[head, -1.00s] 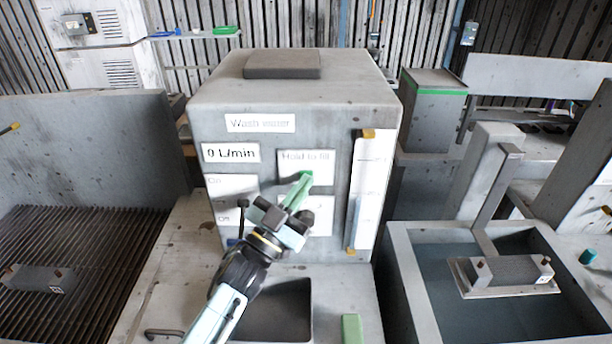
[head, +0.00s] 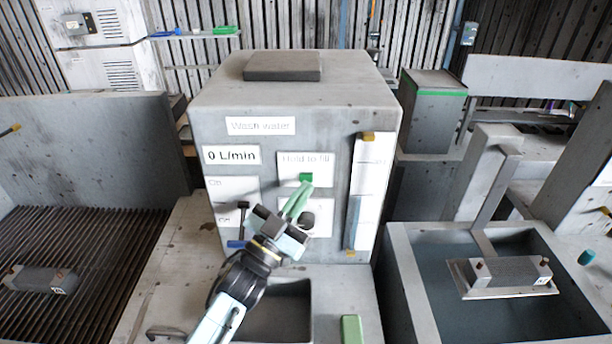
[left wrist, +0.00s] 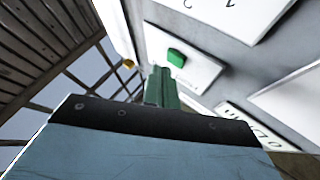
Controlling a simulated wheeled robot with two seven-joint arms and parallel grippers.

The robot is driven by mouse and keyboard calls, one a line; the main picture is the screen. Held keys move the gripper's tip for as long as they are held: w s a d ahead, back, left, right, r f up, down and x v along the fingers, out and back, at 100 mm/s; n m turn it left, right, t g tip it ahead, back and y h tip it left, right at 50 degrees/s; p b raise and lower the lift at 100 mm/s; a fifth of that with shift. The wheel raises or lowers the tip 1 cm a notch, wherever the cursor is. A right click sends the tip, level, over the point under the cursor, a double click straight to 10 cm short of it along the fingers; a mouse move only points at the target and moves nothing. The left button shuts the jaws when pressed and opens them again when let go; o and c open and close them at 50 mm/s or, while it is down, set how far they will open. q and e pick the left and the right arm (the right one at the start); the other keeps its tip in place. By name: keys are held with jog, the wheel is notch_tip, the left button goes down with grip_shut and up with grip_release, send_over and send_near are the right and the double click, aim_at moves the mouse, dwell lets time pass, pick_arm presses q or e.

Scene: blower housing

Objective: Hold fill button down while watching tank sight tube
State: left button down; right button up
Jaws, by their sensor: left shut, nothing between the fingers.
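The wash water tank (head: 330,90) is a grey box with labels on its front. The green fill button (head: 306,178) sits on the "Hold to fill" plate (head: 292,160); it also shows in the left wrist view (left wrist: 176,58). My left gripper (head: 303,192) is shut and empty, its green fingertips just below the button. In the left wrist view a gap shows between fingertips and button. The sight tube (head: 362,190) is the tall strip at the right of the tank's front, its lower part bluish. The flow display (head: 231,155) reads 0 L/min. My right gripper is not in view.
A basin (head: 275,310) lies below the tank front, with a green block (head: 352,330) beside it. A slatted grate (head: 90,250) is at left.

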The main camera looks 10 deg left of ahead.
pick_arm(q)
jog(key=shift+s, duration=0.15)
jog(key=s+p, duration=0.1)
jog(key=s, duration=0.1)
jog(key=s+d, duration=0.1)
jog(key=s, duration=0.1)
jog(key=shift+s+p, duration=0.4)
dwell(0.5)
